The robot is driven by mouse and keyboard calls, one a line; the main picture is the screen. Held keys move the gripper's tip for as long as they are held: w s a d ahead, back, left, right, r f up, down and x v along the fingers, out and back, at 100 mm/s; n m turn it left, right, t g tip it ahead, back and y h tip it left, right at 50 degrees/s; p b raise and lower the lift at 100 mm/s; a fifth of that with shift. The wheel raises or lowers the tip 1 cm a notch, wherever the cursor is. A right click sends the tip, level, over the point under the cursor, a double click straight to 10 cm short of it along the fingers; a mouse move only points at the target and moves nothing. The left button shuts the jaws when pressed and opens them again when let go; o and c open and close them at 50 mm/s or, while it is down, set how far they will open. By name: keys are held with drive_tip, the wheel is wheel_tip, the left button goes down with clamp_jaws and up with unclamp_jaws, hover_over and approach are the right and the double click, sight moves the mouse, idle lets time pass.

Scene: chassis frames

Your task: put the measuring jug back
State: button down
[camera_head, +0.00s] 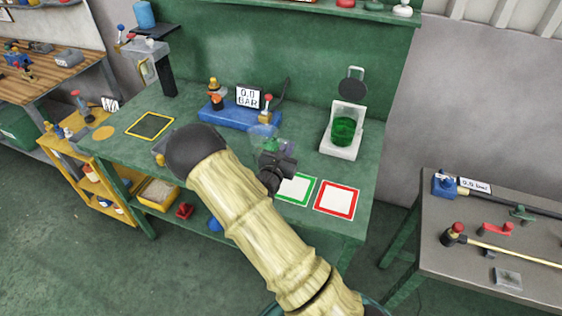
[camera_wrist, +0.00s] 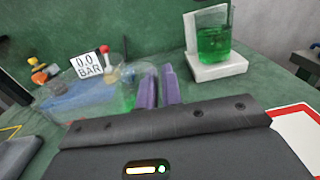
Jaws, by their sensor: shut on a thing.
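The measuring jug looks to be the clear vessel (camera_head: 263,133) just beyond my gripper (camera_head: 272,156) in the head view, with a little green in it. It also shows in the wrist view (camera_wrist: 100,102), large and see-through, left of the purple fingers (camera_wrist: 158,88). My gripper is shut on the jug over the green bench (camera_head: 313,158). The exact grip point and the jug's tilt are hard to make out. A glass of green liquid (camera_head: 343,131) stands on a white stand (camera_head: 340,151) to the right, also in the wrist view (camera_wrist: 213,41).
A blue pressure unit (camera_head: 228,116) with a "0.0 BAR" display (camera_head: 248,97) stands behind the jug. Green-framed (camera_head: 297,187) and red-framed (camera_head: 336,199) white squares lie empty at the bench's front right. A yellow-framed dark square (camera_head: 150,125) lies empty at left. A grey table (camera_head: 500,262) stands right.

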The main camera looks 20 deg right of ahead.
drive_tip(key=shift+a+f, duration=0.5)
drive_tip(key=shift+f, duration=0.1)
drive_tip(key=shift+f+p, duration=0.3)
drive_tip(key=shift+f, duration=1.75)
drive_tip(key=shift+f, duration=0.1)
drive_tip(key=c, duration=1.6)
unclamp_jaws()
drive_tip(key=shift+o, duration=0.2)
drive_tip(key=shift+s, duration=0.1)
drive_tip(key=b+v, duration=0.3)
drive_tip(key=v, duration=0.9)
drive_tip(key=shift+d, duration=0.15)
